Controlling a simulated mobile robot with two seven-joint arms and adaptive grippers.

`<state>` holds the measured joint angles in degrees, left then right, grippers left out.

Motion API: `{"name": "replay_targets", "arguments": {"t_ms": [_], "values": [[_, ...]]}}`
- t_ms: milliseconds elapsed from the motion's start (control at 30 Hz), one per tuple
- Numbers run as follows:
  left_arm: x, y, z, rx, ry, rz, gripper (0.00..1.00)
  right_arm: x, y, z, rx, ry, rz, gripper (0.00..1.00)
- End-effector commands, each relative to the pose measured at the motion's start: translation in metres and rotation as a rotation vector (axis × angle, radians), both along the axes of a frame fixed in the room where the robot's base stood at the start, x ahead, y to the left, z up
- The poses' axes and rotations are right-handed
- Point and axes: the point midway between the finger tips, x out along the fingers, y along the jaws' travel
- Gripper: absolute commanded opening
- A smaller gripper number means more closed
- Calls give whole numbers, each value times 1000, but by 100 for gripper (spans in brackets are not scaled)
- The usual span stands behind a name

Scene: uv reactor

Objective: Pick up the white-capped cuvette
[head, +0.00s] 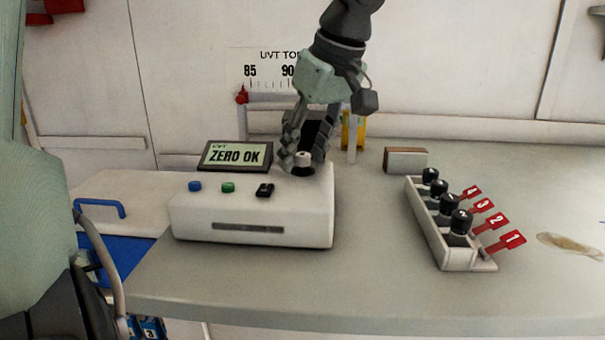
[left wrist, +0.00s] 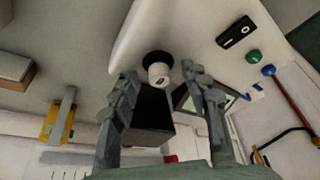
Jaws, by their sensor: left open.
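The white-capped cuvette (head: 303,158) stands in the dark round well on top of the white UVT meter (head: 255,215), near its back right. Only its white cap and a little below it show; the rest is hidden in the well. It also shows in the left wrist view (left wrist: 159,73), ahead of the fingertips. My left gripper (head: 306,160) points down over the meter, its fingers apart on either side of the cap. I cannot tell whether a finger touches the cap. My right gripper is not in view.
A white rack (head: 424,226) with several black-capped vials and red numbered tags stands to the right. The meter's display (head: 236,155) reads "ZERO OK". A wood-sided block (head: 405,160) lies behind the rack. The counter front between meter and rack is clear.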

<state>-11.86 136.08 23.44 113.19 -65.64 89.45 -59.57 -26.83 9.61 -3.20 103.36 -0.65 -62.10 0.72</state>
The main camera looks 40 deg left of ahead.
Motion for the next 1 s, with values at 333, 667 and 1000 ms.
{"name": "replay_targets", "arguments": {"t_ms": [333,667,1000], "values": [[0,0,0,1,-1,1,24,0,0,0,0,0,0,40],[0,0,1,1,-1,1,0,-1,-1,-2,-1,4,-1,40],[1,0,17,3,-5,3,0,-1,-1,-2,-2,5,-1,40]]}}
